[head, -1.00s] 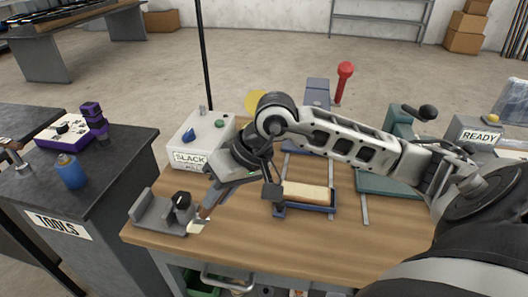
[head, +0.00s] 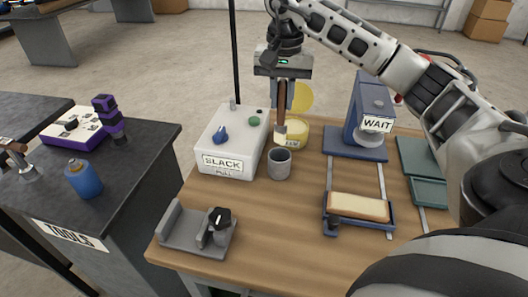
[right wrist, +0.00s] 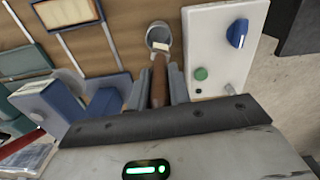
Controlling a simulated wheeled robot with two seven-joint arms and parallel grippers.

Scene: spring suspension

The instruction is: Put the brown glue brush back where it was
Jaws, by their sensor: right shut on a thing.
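The brown glue brush (head: 282,112) hangs upright, bristles down, from my right gripper (head: 282,92), which is shut on its handle. In the right wrist view the brush handle (right wrist: 158,82) lies between the two fingers of the gripper (right wrist: 158,86). A small grey cup (head: 279,164) stands on the wooden bench, just below the brush tip; it also shows in the right wrist view (right wrist: 158,36). The brush tip appears above the cup's rim, apart from it in the head view. A yellow tub (head: 297,134) stands right behind. My left gripper is not in view.
The white SLACK box (head: 232,142) stands close left of the cup. A blue press with a WAIT sign (head: 370,110) and a blue tray with a cream block (head: 358,207) are to the right. A grey clamp fixture (head: 195,230) sits at the front left. The bench middle is clear.

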